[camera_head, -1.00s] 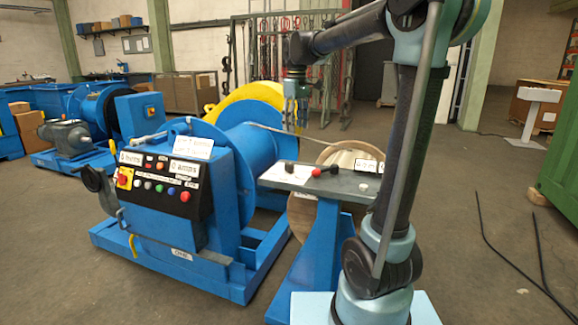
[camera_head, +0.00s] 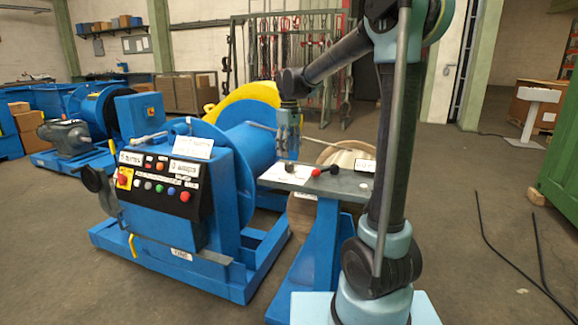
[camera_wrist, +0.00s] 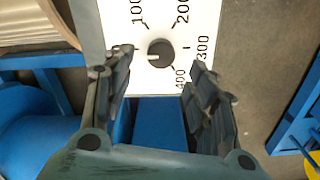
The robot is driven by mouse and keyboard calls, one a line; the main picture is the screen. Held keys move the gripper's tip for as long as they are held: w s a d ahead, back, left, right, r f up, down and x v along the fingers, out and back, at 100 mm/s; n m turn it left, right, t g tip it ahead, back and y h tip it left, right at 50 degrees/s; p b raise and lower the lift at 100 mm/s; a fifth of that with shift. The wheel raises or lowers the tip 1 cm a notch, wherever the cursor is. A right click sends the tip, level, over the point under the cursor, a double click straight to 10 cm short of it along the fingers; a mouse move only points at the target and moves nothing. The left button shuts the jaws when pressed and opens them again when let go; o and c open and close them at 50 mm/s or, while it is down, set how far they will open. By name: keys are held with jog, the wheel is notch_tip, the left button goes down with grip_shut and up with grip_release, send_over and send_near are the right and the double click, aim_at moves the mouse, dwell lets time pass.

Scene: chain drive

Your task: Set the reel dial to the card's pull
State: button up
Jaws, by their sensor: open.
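The reel dial is a black knob (camera_wrist: 161,54) on a white plate (camera_wrist: 205,20) marked 100, 200, 300 and 400 in the wrist view. Its white pointer line points left in that view, away from these numbers. The plate (camera_head: 282,178) lies on the grey stand top in the head view. My gripper (camera_head: 287,157) hangs fingers-down over the plate. In the wrist view my gripper (camera_wrist: 157,88) is open, its fingers apart on either side of the knob's near side, empty. A white card (camera_head: 193,147) stands on the blue winch; its writing is too small to read.
A red-and-black lever (camera_head: 324,171) and a small label (camera_head: 365,165) are on the stand (camera_head: 345,185), right of the plate. The winch's control panel (camera_head: 155,185) has coloured buttons. A wooden reel (camera_head: 345,153) stands behind the stand.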

aim_at(289, 164)
jog(key=shift+f, duration=3.2)
jog(key=c, duration=1)
